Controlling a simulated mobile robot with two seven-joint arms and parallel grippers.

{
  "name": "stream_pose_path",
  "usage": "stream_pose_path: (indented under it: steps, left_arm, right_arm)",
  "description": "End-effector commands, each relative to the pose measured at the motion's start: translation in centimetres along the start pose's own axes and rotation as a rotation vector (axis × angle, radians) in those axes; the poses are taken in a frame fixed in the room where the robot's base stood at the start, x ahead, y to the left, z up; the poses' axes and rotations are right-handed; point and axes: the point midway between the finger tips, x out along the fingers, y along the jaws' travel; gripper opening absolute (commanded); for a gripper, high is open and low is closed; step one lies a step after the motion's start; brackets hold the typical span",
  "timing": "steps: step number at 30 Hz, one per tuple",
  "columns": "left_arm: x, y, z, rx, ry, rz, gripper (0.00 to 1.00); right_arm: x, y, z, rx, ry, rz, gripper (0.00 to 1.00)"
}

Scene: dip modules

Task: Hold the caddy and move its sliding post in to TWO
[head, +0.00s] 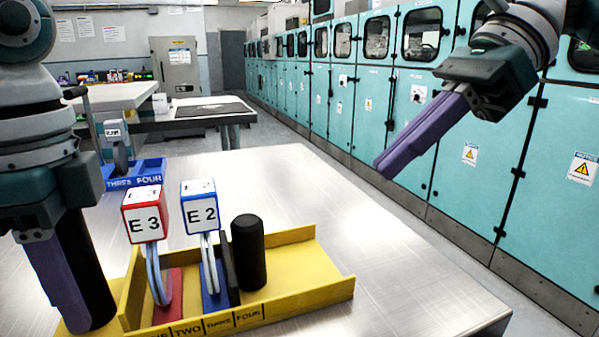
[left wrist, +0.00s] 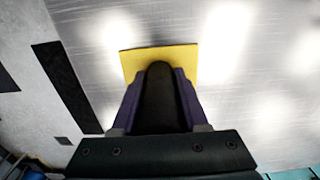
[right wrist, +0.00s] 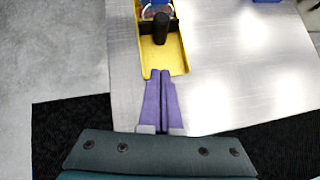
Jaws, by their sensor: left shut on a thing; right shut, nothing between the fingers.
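The yellow caddy (head: 310,292) lies on the metal table with slot labels along its front edge; TWO, THREE and FOUR are readable. A red module E 3 (head: 145,217) and a blue module E 2 (head: 199,207) stand in it. The black sliding post (head: 248,252), with a dark plate beside it, stands right of E 2, near THREE and FOUR; the right wrist view also shows it (right wrist: 161,28). My left gripper (head: 72,318) is shut on the black handle (left wrist: 158,98) at the caddy's left end. My right gripper (head: 382,170) is shut and empty, raised right of the caddy.
A blue caddy (head: 135,173) with a module in it stands behind, at the left. The table (head: 420,290) is bare to the right of the yellow caddy. Teal cabinets (head: 400,130) line the right side beyond the table edge.

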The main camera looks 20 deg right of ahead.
Motion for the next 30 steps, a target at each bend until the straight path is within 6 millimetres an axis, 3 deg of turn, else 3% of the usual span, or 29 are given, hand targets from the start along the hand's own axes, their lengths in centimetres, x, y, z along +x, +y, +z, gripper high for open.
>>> stream_pose_path:
  steps: [13,21,30]
  left_arm:
    - [0.0,0.0,0.0,0.001,0.001,0.0,0.0]
    - [0.0,0.0,0.0,0.001,0.001,0.0,0.0]
    - [0.0,0.0,0.0,0.0,0.001,0.0,0.0]
  right_arm:
    - [9.2,0.1,0.1,-0.003,-0.001,0.005,0.0]
    - [11.3,0.1,2.5,-0.005,0.0,0.001,0.0]
    - [11.6,0.0,2.9,-0.004,0.0,0.0,0.0]
